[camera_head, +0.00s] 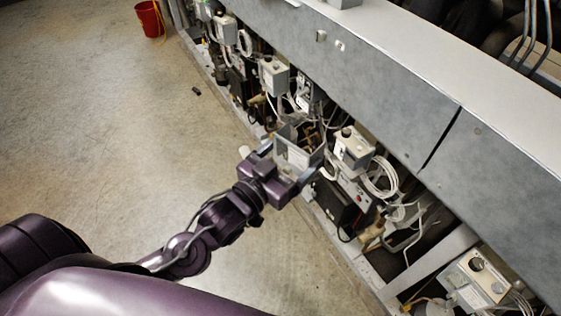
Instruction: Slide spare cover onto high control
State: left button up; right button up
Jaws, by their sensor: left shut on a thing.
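My left gripper (290,170) is in the middle of the head view, at the front of the rack. It is shut on a grey box-shaped cover (297,156), held in front of the rack's row of controls. Just right of the cover is a grey control box with a knob (352,147). Behind the cover, up and to the left, are an open-looking control (308,95) and a closed grey control box (273,76). I cannot tell which of these is the high control. The cover appears apart from the boxes, but its far side is hidden. My right gripper is not in view.
The compressor rack (400,90) runs diagonally from upper left to lower right, with coiled white tubing (381,178) and wires near the cover. Another control box (478,278) is at lower right. A red bucket (150,18) stands far back. The concrete floor at left is mostly clear.

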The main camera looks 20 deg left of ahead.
aim_at(345, 155)
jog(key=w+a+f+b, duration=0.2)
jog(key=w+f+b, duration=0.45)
jog(key=b, duration=0.45)
pick_arm(q)
jog(key=w+d+f+m+g+h+b, duration=0.2)
jog(key=w+d+f+h, duration=0.3)
jog(key=w+f, duration=0.3)
notch_tip(345, 155, down, 4)
jog(key=shift+w+r+m+g+b, duration=0.2)
jog(key=shift+m+g+b, duration=0.2)
jog(key=shift+m, duration=0.4)
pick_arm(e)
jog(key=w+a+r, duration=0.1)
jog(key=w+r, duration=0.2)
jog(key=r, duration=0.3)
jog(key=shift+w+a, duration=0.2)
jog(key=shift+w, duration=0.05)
pick_arm(q)
jog(key=shift+d, duration=0.1)
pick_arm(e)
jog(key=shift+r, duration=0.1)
pick_arm(q)
jog(key=shift+p, duration=0.45)
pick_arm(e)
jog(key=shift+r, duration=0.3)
pick_arm(q)
jog(key=shift+w+d, duration=0.1)
jog(key=shift+w, duration=0.1)
